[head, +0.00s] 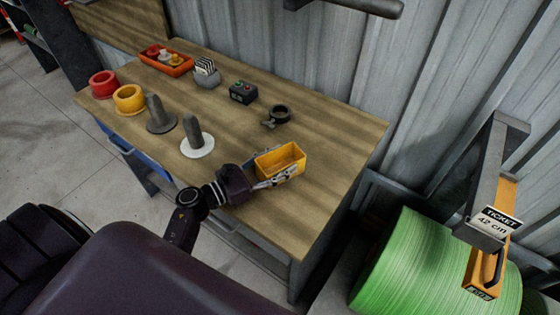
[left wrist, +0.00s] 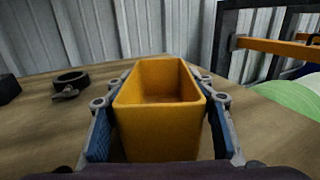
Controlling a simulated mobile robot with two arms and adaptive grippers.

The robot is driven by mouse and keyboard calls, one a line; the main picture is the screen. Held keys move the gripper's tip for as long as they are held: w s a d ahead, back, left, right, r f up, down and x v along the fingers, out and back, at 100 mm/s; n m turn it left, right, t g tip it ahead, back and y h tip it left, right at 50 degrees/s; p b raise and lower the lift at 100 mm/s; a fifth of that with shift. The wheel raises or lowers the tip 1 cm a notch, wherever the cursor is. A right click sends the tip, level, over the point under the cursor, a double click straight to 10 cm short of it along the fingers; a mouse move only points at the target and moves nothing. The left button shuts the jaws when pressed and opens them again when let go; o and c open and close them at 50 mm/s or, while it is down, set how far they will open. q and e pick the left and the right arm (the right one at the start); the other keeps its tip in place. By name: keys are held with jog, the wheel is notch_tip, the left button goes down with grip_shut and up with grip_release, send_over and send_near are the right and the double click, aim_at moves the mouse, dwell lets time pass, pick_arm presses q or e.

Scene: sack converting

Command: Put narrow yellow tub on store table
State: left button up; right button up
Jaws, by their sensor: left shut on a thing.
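The narrow yellow tub (head: 283,157) is an open, empty box at the right part of the wooden table (head: 310,208). My left gripper (head: 280,174) is shut on the tub, with its fingers along the tub's two long sides. In the left wrist view the tub (left wrist: 160,112) stands upright between the two blue finger pads of the gripper (left wrist: 160,130). The tub is at or close above the table top; I cannot tell if it touches. My right gripper is not in view.
On the table are a black ring clamp (head: 279,115), a black button box (head: 243,92), a card holder (head: 206,72), an orange tray (head: 166,62), two dark posts on discs (head: 197,144), and red (head: 103,84) and yellow (head: 130,98) rings.

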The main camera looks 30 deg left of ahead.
aim_at(260, 172)
pick_arm(q)
jog(key=o, duration=1.2)
jog(key=shift+f, duration=0.1)
jog(key=shift+r, duration=0.25)
jog(key=b+v, duration=0.1)
jog(key=v, duration=0.4)
jog(key=b+v, duration=0.2)
jog(key=v, duration=0.3)
jog(key=shift+s+a+f, duration=0.2)
jog(key=shift+s+f, duration=0.05)
jog(key=shift+s, duration=0.05)
jog(key=shift+s+a+r, duration=0.15)
jog(key=shift+s+a, duration=0.2)
jog(key=shift+s, duration=0.25)
